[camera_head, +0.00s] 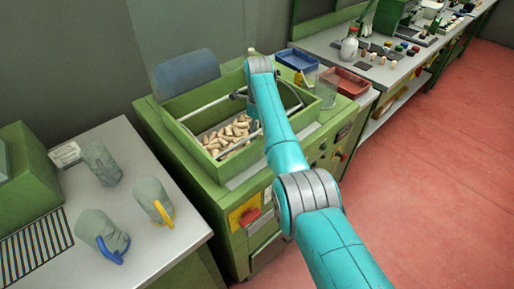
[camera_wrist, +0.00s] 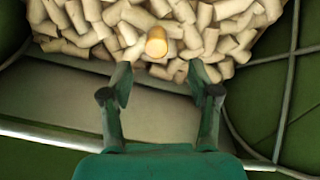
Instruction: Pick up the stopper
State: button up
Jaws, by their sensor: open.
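Many pale cork stoppers (camera_head: 228,134) lie heaped in the bin of a green machine. The heap fills the top of the wrist view. One stopper (camera_wrist: 156,43) there stands out, more orange-tan than the rest, with its round end turned to the camera. My gripper (camera_wrist: 160,78) is open and empty, its two fingers at the near edge of the heap. The orange-tan stopper lies just beyond the fingertips, roughly between their lines. In the head view my arm hides the gripper and part of the bin.
The green machine (camera_head: 188,185) has metal bars (camera_head: 212,105) across its bin. A blue tray (camera_head: 297,60) and a red tray (camera_head: 344,82) stand to its right, near a clear glass (camera_head: 327,88).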

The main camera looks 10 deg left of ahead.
jog(key=shift+s+a+f, duration=0.1)
jog(key=shift+f, duration=1.6)
jog(key=shift+s+f, duration=0.1)
jog(key=shift+f, duration=1.6)
jog(key=c, duration=0.8)
